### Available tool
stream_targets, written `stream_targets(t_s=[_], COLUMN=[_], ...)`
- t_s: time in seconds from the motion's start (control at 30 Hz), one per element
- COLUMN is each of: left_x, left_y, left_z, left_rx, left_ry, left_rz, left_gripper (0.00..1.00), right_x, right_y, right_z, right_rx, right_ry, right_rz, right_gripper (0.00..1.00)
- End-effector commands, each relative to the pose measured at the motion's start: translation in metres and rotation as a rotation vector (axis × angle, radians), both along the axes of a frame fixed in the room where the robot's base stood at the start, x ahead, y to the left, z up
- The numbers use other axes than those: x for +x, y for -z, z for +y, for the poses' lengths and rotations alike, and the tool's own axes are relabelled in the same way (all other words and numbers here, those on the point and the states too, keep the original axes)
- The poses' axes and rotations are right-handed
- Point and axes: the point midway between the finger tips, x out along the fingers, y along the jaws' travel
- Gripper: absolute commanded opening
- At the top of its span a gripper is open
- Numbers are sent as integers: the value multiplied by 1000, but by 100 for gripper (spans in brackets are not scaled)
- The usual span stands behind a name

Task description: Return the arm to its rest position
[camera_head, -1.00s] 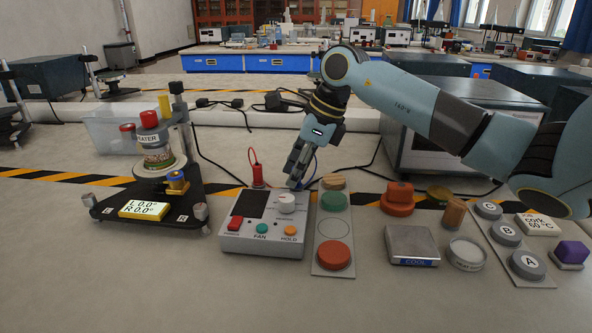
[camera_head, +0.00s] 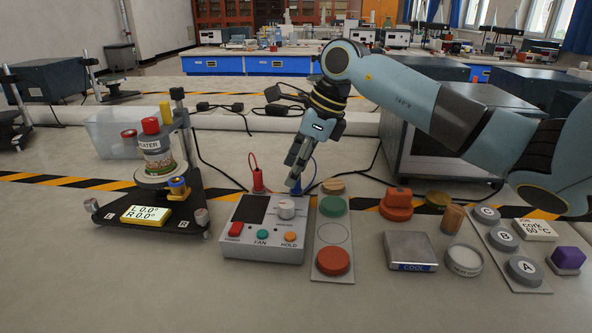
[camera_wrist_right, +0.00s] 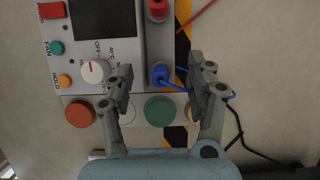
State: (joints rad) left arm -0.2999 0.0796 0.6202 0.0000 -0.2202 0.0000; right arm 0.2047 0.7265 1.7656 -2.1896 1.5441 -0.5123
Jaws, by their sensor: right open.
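My right arm (camera_head: 430,105) comes in from the right in the head view and bends down at the wrist. My right gripper (camera_head: 297,175) hangs above the back right corner of the control box (camera_head: 262,246). In the right wrist view the gripper (camera_wrist_right: 162,75) is open, with its fingers apart and nothing held. The white knob (camera_wrist_right: 94,72) lies left of the fingers and the blue plug (camera_wrist_right: 161,76) shows between them, below. Whether the fingers touch the plug is hard to tell. My left gripper is not in view.
A grey strip (camera_head: 332,264) with green and red discs lies right of the box. A black stand with a labelled can (camera_head: 155,157) is at left. A COOL plate (camera_head: 411,252), orange weight (camera_head: 397,205) and lettered pads (camera_head: 524,270) are at right. The front of the table is clear.

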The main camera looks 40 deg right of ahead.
Motion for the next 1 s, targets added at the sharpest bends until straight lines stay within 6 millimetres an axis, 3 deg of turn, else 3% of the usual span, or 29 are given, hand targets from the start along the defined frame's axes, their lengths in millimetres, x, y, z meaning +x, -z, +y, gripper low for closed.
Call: stream_targets(t_s=[0.53,1.0], left_x=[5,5], left_y=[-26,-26], left_z=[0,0], left_rx=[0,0], left_ry=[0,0], left_rz=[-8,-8], left_gripper=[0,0], right_x=[0,0], right_y=[-51,-53], right_z=[0,0], right_rx=[-1,0], right_ry=[0,0], right_rz=[-2,0], right_gripper=[56,56])
